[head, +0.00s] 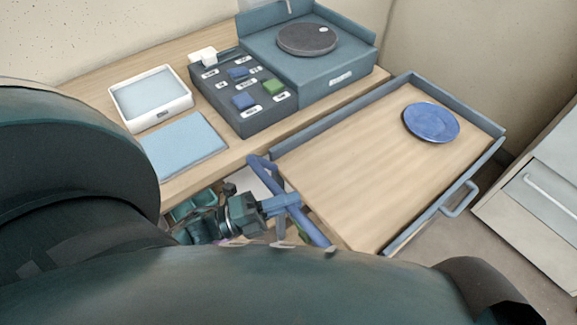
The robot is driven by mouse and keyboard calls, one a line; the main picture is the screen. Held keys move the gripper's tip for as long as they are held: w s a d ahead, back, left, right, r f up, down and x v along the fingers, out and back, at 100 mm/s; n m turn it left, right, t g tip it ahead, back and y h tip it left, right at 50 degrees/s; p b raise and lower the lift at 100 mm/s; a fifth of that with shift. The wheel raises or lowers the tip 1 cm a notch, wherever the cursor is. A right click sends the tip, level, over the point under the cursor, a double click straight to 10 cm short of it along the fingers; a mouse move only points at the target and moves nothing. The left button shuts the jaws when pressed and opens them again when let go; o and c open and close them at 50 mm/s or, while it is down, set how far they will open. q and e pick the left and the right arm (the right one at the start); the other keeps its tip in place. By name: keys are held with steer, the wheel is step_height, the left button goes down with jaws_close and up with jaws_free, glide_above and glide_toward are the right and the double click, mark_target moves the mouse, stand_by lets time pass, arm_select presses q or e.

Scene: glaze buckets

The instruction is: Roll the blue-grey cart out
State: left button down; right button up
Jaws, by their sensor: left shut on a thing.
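The blue-grey cart (345,195) stands in front of the wooden bench, with a wood top and a raised blue-grey rim. A round blue plate (431,122) lies on its top near the far right corner. A blue bar handle (264,170) runs along the cart's left end. My left gripper (288,203) is shut on this handle, about midway along it. Another handle (459,198) sticks out from the cart's right side. My arm and body hide the cart's near left corner and its lower part. My right gripper is out of view.
The bench (218,162) holds a white tray (151,98), a light blue mat (184,146), a dark box with coloured blocks (243,95) and a blue-grey stand with a dark disc (307,39). A light cabinet (540,205) stands right of the cart, with a floor gap between.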

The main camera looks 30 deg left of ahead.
arm_select(q)
steer(key=c, duration=1.3)
jaws_free()
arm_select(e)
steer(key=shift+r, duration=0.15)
arm_select(q)
steer(key=shift+s+a, duration=0.1)
steer(key=shift+s+a+f, duration=0.2)
steer(key=shift+s, duration=0.05)
steer(key=b+v, duration=0.2)
steer(key=v, duration=1)
steer(key=shift+b, duration=0.3)
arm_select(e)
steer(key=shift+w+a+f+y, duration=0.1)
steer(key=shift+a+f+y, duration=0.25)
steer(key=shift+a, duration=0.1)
